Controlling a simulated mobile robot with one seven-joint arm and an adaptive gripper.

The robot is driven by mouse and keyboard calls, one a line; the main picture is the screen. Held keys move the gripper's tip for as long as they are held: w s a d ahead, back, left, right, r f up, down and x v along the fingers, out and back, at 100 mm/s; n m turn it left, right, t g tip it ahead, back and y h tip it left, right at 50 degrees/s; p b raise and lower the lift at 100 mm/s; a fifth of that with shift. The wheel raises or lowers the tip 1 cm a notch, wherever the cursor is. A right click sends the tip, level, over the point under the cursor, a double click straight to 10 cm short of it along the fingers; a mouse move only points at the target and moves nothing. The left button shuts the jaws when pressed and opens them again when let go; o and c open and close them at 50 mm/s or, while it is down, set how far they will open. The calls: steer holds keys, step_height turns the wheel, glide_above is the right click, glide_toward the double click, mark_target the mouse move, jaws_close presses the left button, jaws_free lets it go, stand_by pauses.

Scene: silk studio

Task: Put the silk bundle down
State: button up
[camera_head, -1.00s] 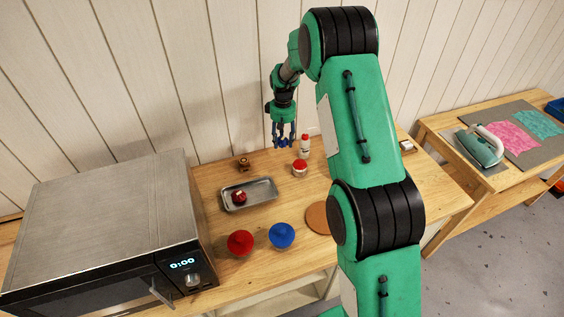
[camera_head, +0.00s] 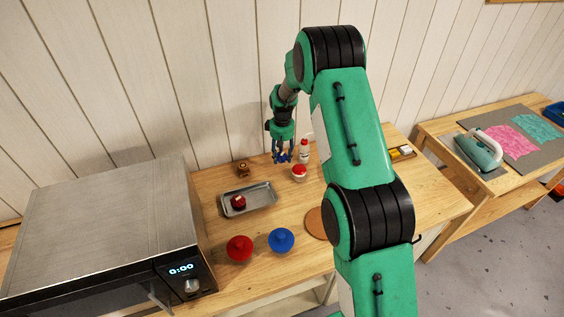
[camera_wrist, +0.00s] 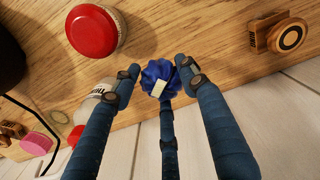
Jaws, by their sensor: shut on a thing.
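The silk bundle (camera_wrist: 160,76) is a small, dark blue, gathered lump with a pale tag on it. In the wrist view it sits between the blue fingers of my gripper (camera_wrist: 160,80), which is shut on it. In the head view my gripper (camera_head: 284,157) points down low over the back of the wooden table (camera_head: 340,262), left of the white bottle. The bundle is too small there to tell from the blue fingers. I cannot tell whether the bundle touches the table top.
A red-lidded jar (camera_head: 299,173) and white bottle (camera_head: 304,150) stand close right of my gripper. A small brown wooden thing (camera_head: 243,170) and metal tray (camera_head: 268,202) are left. Red (camera_head: 239,248) and blue (camera_head: 281,240) round things and a microwave (camera_head: 105,215) are nearer.

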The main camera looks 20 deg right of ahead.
mark_target(282, 161)
steer(key=shift+f, duration=1.9)
steer(key=shift+f, duration=0.1)
steer(key=o, duration=1.1)
steer(key=shift+o, duration=0.2)
step_height(282, 161, up, 12)
steer(key=shift+r, duration=0.15)
